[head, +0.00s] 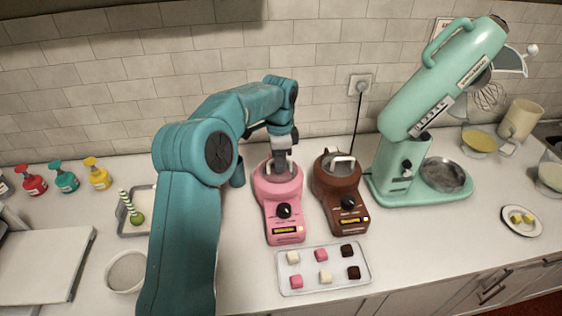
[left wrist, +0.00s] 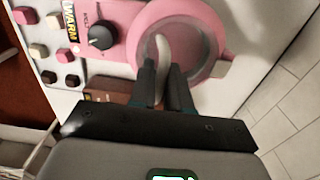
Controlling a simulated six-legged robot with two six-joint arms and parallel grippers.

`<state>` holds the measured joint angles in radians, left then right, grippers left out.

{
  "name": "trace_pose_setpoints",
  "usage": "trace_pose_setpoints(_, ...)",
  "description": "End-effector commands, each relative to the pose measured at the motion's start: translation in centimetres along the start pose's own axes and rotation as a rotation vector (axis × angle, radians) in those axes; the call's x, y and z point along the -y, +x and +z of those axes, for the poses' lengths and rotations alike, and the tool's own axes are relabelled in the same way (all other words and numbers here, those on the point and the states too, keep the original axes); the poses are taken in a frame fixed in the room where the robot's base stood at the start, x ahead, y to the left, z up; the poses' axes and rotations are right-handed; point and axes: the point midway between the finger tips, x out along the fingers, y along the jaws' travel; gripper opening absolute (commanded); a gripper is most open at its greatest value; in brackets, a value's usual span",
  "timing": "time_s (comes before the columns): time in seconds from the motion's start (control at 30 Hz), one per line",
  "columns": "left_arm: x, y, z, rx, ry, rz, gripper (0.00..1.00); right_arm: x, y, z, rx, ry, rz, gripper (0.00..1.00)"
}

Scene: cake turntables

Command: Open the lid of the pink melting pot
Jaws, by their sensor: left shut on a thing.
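The pink melting pot (head: 282,205) stands on the counter left of the brown one, its black knob and small display facing me. It also shows in the left wrist view (left wrist: 135,45), with its round pink rim around a greyish see-through lid (left wrist: 204,50). My left gripper (head: 283,158) is above the pot's bowl. In the left wrist view its fingers (left wrist: 165,78) are shut on the lid's pale curved handle (left wrist: 162,52). The gripper hides part of the lid, and I cannot tell whether the lid is lifted. My right gripper is not in view.
A brown melting pot (head: 341,195) stands close on the right, with a teal stand mixer (head: 420,120) beyond it. A tray (head: 325,284) of several small cubes lies in front. A bowl (head: 126,272) and pump bottles (head: 66,180) are at the left.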

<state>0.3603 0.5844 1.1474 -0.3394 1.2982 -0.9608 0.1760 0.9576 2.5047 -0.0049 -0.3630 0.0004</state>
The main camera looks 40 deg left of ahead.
Motion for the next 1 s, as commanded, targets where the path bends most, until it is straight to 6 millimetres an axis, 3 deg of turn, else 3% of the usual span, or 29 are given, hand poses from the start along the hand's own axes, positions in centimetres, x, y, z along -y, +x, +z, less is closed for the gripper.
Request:
trace_pose_setpoints(0.03, 0.2, -0.9, 0.0, -0.001, -0.001, -0.002, 0.11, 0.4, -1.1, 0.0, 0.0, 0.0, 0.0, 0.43)
trace_pose_setpoints(0.5, 2.1, -2.8, 0.1, -0.001, -0.002, -0.002, 0.11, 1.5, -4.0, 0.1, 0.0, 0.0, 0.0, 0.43)
trace_pose_setpoints(1.0, 4.3, -4.0, 0.2, 0.0, -0.002, -0.002, 0.11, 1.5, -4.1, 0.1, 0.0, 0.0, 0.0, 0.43)
